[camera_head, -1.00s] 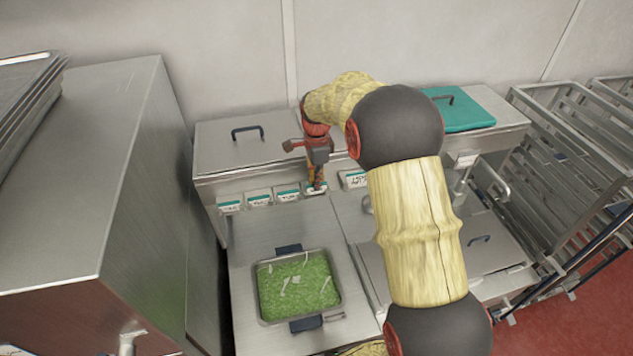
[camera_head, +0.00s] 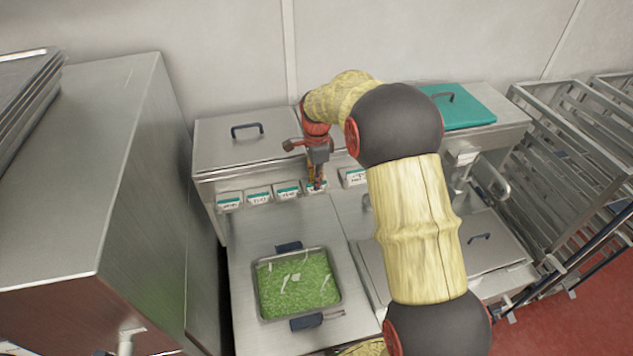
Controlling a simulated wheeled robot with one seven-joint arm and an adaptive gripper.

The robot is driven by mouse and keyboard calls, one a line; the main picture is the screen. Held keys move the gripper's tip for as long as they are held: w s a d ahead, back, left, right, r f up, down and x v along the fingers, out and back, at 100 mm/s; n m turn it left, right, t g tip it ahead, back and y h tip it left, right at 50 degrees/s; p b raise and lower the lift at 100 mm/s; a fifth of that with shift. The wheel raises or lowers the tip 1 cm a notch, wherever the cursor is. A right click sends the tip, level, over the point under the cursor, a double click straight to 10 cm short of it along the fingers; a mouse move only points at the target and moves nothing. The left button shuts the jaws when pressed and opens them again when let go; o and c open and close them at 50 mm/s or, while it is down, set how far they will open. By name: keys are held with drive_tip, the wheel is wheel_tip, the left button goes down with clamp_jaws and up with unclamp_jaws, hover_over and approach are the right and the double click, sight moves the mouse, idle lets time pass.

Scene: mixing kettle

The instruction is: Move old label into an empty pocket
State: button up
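A row of small white labels with green top bands runs along the front face of the steel counter. Three of them show clearly to the left: the far left label (camera_head: 229,202), a middle label (camera_head: 258,196) and a right label (camera_head: 288,191). My gripper (camera_head: 317,185) points down at a further label (camera_head: 312,188), which its fingers partly cover. I cannot tell whether the fingers are closed on it. No pocket can be made out clearly as empty.
A steel tray (camera_head: 341,291) of chopped green food with dark handles stands on the lower surface. A tall steel cabinet (camera_head: 75,185) stands left, wire racks (camera_head: 575,160) right.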

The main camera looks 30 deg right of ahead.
drive_tip(key=shift+o, duration=1.1)
drive_tip(key=o, duration=0.3)
drive_tip(key=shift+o, duration=0.4)
drive_tip(key=o, duration=0.4)
drive_tip(key=shift+c, duration=0.2)
drive_tip(key=shift+o, duration=0.4)
drive_tip(key=shift+r+p, duration=1.85)
drive_tip(key=shift+r, duration=1.7)
